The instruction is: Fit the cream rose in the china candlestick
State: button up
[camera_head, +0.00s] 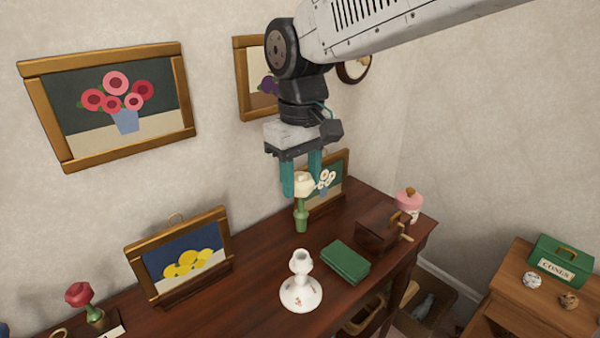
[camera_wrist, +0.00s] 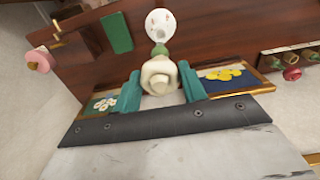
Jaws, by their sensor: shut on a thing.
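The cream rose (camera_head: 303,185) has a pale head and a green stem with a thicker green base. My gripper (camera_head: 302,180) points down and is shut on the rose's head, holding it upright behind the candlestick. In the wrist view the cream rose (camera_wrist: 158,76) sits between the teal fingers of my gripper (camera_wrist: 158,88). The white china candlestick (camera_head: 300,288) stands upright on the dark wooden table, nearer the camera than the rose. Its top looks bare. The candlestick also shows in the wrist view (camera_wrist: 160,24), just beyond the rose and apart from it.
A green book (camera_head: 345,262) and a wooden box with a crank (camera_head: 383,232) lie right of the candlestick on the table (camera_head: 225,305). A pink-lidded jar (camera_head: 409,203) stands at the right end. Framed flower pictures (camera_head: 180,262) lean at the back. A red rose (camera_head: 80,295) stands far left.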

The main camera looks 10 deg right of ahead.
aim_at(302, 216)
jog(key=shift+s+f, duration=0.15)
jog(key=shift+f, duration=4.5)
jog(key=o, duration=0.9)
notch_tip(302, 216, up, 8)
jog(key=shift+f, duration=0.1)
